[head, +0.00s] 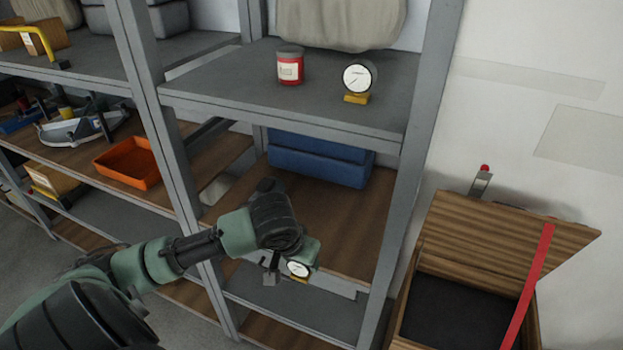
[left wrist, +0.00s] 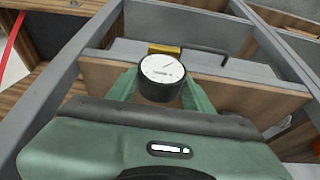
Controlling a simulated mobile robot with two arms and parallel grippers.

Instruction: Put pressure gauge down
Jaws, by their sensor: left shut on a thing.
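My left gripper (head: 289,270) is shut on a pressure gauge (head: 299,268) with a white dial, black body and yellow base. It holds the gauge at the front edge of the wooden middle shelf (head: 335,235). In the left wrist view the gauge (left wrist: 162,72) sits between the green fingers (left wrist: 165,92), dial toward the camera. I cannot tell whether its base touches anything. A second, similar gauge (head: 358,78) stands on the grey upper shelf (head: 225,85). My right gripper is in neither view.
A red can (head: 290,66) stands left of the upper gauge. A blue bin (head: 320,158) lies at the back of the middle shelf. Grey uprights (head: 415,150) flank the bay. An orange tray (head: 130,163) is in the left bay. An open wooden box (head: 455,285) stands at right.

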